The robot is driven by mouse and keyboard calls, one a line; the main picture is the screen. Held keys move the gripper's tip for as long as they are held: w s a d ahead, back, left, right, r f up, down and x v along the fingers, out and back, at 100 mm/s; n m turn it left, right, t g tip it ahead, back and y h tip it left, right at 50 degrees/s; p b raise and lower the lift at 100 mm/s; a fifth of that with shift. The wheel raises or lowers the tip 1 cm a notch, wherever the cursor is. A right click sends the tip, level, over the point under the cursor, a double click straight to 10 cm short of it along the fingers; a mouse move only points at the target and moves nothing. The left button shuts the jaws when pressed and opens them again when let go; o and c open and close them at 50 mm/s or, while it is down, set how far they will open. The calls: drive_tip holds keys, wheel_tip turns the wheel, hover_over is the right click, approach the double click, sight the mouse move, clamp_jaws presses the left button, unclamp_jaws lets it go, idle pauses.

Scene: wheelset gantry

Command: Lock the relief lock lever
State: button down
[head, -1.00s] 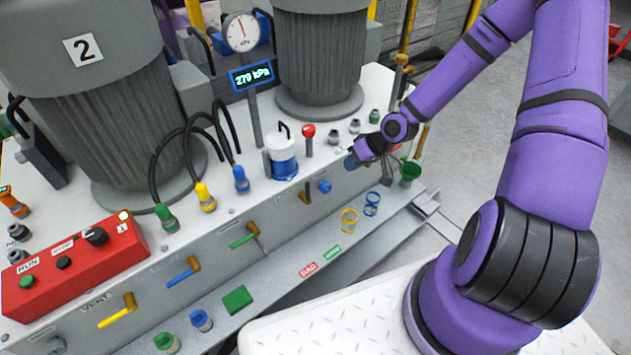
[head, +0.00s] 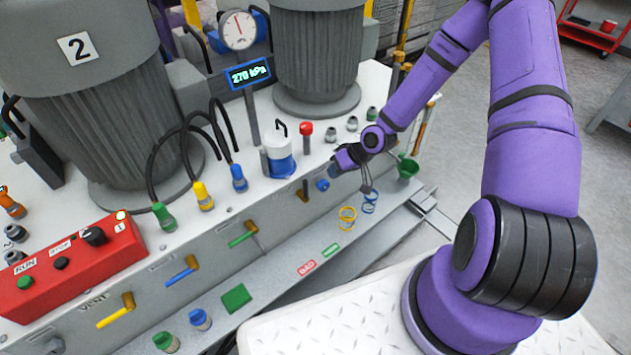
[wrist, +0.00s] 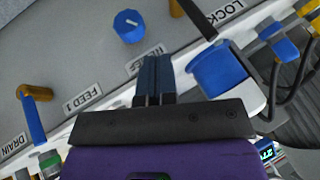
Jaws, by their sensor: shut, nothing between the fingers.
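The relief lock lever shows in the head view as a short orange-brown pivot with a dark handle (head: 303,190) slanting down-left on the panel front. In the wrist view its orange pivot (wrist: 177,8) is cut off at the top edge, beside the LOCK label (wrist: 224,14). A black bar crosses there; I cannot tell whether it is the lever's handle. The blue relief knob (head: 322,185) sits just right of the lever, and in the wrist view (wrist: 129,26) it lies beyond the fingertips. My gripper (head: 337,163) is shut and empty, above and right of the lever, apart from it.
A blue-and-white cup (head: 279,158) and a red-topped post (head: 305,134) stand on the deck close to my gripper. A green lever (head: 243,236) is further left on the panel.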

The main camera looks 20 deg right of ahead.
drive_tip(key=a+f, duration=0.3)
drive_tip(key=a, duration=0.3)
drive_tip(key=shift+w, duration=0.35)
